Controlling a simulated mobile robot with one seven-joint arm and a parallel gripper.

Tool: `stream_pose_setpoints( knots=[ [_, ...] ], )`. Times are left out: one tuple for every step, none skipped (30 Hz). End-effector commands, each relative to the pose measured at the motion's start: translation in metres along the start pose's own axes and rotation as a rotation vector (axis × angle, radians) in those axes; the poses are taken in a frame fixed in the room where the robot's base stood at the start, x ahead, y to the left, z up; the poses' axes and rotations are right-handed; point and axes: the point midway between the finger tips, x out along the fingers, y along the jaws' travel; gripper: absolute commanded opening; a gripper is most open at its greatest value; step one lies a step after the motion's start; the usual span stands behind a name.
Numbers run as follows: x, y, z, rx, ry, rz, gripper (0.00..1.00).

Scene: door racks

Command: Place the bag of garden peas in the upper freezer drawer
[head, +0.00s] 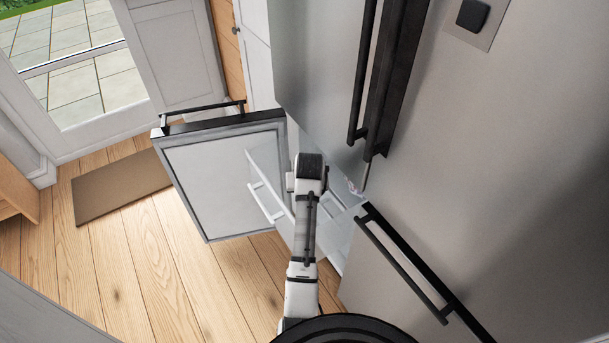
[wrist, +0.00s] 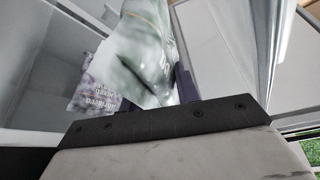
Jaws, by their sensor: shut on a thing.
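In the wrist view my gripper (wrist: 160,92) is shut on a glossy grey-green bag (wrist: 148,45), which I take to be the bag of garden peas; its print is too blurred to read. The bag hangs over the fingers and partly hides them. A pulled-out freezer drawer (head: 266,198) with a pale handle shows left of my arm in the head view. Whether it is the upper one is unclear. My wrist is over the freezer opening there, and the fingers and held bag are mostly hidden.
A second bag (wrist: 90,85), purple and white, shows behind the held one. The freezer door (head: 218,180) stands open at left. A closed steel door (head: 310,60) rises above, and another with a black handle (head: 400,262) is at right.

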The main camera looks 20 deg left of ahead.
Motion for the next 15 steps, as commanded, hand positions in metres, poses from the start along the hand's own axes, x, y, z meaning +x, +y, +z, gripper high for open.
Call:
stream_pose_setpoints(
  knots=[
    [0.0,-0.001,-0.006,0.0,0.002,-0.001,0.0],
    [0.001,-0.001,-0.008,0.0,0.002,-0.001,0.0],
    [0.002,0.0,-0.011,0.0,0.002,-0.001,0.0],
    [0.003,0.0,-0.013,0.001,0.003,-0.001,0.0],
    [0.004,0.0,-0.015,0.001,0.003,-0.001,0.0],
    [0.005,0.0,-0.016,0.001,0.003,-0.001,0.0],
    [0.006,0.0,-0.017,0.001,0.003,-0.001,0.0],
    [0.006,0.0,-0.018,0.001,0.003,-0.001,0.0],
    [0.007,0.0,-0.02,0.001,0.003,-0.001,0.0],
    [0.007,0.0,-0.022,0.001,0.003,-0.001,0.0],
    [0.008,-0.001,-0.024,0.001,0.003,-0.002,0.0],
    [0.009,-0.001,-0.028,0.001,0.002,-0.002,0.0],
    [0.01,-0.001,-0.031,0.001,0.003,-0.002,0.0],
    [0.011,-0.001,-0.034,0.001,0.003,-0.002,0.0],
    [0.013,-0.001,-0.039,0.001,0.003,-0.001,0.0]
  ],
)
